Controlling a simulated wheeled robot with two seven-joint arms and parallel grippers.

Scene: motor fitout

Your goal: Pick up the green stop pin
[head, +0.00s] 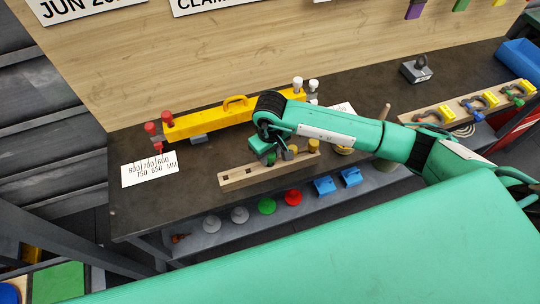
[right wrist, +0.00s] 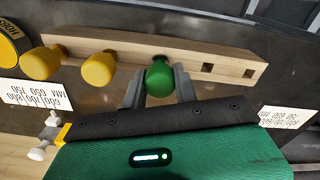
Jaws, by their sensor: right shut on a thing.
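The green stop pin (right wrist: 159,78) has a round knob and shows at the wooden pin block (right wrist: 215,58) in the right wrist view. My right gripper (right wrist: 160,88) is shut on the knob, with one finger on each side. I cannot tell whether the pin's shank is still in its hole. In the head view my right gripper (head: 271,156) is over the same block (head: 238,179) and largely hides the pin. Two yellow pins (right wrist: 98,69) stand in the block beside the green one. My left gripper is not in view.
A yellow beam (head: 205,122) with red and white pins lies behind the block. A white label card (head: 149,169) lies to the left. A lower shelf holds grey, green and red knobs (head: 293,197) and blue parts.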

